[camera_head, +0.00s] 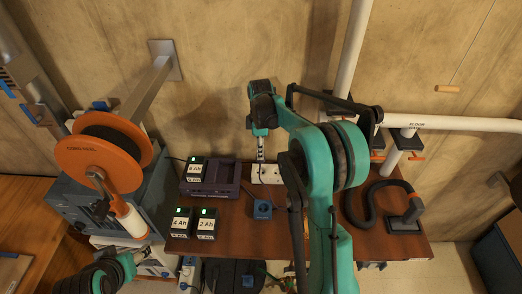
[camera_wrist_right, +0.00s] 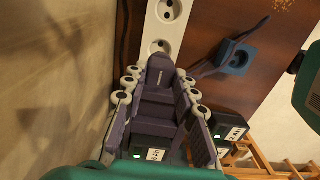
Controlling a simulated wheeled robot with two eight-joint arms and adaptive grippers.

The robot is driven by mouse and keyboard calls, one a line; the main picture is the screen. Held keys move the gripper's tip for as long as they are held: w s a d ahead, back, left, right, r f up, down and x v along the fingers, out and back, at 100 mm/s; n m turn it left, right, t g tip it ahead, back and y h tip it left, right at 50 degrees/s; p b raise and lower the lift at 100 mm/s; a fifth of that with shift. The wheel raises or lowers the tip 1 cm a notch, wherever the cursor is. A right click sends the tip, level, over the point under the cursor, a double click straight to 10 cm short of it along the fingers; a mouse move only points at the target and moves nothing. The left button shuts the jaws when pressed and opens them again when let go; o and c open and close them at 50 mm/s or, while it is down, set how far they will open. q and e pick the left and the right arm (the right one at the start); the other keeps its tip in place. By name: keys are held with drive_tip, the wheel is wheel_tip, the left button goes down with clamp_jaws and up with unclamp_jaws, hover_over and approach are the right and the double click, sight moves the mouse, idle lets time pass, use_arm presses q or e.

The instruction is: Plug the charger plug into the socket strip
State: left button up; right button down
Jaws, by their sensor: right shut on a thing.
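The white socket strip (camera_head: 268,174) lies at the back of the bench near the wall. The right wrist view shows two of its round sockets on the strip (camera_wrist_right: 178,28). My right gripper (camera_head: 261,153) points down above the strip. In the right wrist view my right gripper (camera_wrist_right: 158,88) is shut on the dark purple charger plug (camera_wrist_right: 160,72), whose end overlaps the strip just below the lower visible socket. Whether it touches the strip is unclear. The plug's prongs are hidden. My left gripper (camera_head: 130,263) is at the lower left, its fingers unclear.
The purple charger (camera_head: 224,179) with a 6 Ah battery stands left of the strip. Two batteries (camera_head: 193,223) stand in front of it. A blue block (camera_head: 262,209) lies before the strip. An orange reel (camera_head: 98,160) is left; a black hose (camera_head: 365,205) is right.

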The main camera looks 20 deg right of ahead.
sight(261, 162)
drive_tip(key=shift+f, duration=0.1)
drive_tip(key=shift+f+b, duration=1.05)
drive_tip(key=shift+f, duration=0.35)
drive_tip(key=shift+f+b, duration=1.55)
drive_tip(key=shift+f, duration=0.7)
idle(3.2)
idle(0.7)
drive_tip(key=c, duration=1.1)
unclamp_jaws()
drive_tip(key=shift+r, duration=0.1)
